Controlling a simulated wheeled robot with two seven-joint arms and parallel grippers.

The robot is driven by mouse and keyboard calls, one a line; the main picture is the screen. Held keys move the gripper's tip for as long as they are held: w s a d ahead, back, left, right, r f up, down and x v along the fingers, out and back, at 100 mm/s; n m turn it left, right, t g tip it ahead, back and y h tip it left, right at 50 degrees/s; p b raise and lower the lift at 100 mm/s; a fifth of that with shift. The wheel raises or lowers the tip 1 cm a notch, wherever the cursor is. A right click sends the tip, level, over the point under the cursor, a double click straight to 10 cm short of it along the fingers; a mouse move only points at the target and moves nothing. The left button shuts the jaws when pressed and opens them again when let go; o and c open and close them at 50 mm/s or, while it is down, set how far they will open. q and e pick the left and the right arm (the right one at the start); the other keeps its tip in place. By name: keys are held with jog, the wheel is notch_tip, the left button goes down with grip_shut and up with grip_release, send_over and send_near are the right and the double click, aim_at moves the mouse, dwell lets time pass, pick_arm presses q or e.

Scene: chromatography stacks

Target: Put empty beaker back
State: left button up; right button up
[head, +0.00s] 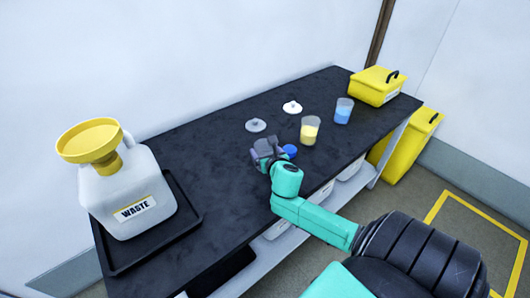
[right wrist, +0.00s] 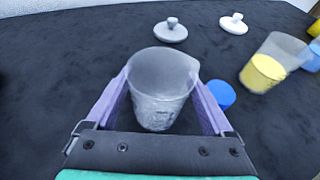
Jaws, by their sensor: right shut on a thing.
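An empty clear beaker (right wrist: 161,88) stands upright between the two purple-grey fingers of my right gripper in the right wrist view. My right gripper (head: 266,151) is shut on it over the black bench in the head view, where the gripper mostly hides the beaker. I cannot tell whether its base touches the bench. A beaker with yellow content (head: 310,131) and a beaker with blue liquid (head: 343,111) stand to the right. My left gripper is not in view.
A grey lid (head: 256,125) and a white lid (head: 292,107) lie behind. A blue cap (head: 290,151) is close beside my right gripper. A waste jug with yellow funnel (head: 132,205) stands on a black tray (head: 192,222) at left. A yellow box (head: 372,88) is far right.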

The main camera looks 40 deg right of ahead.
jog(key=o, duration=1.3)
jog(key=shift+f, duration=0.1)
jog(key=shift+o, duration=0.2)
jog(key=p+v, duration=0.1)
jog(key=v, duration=1.1)
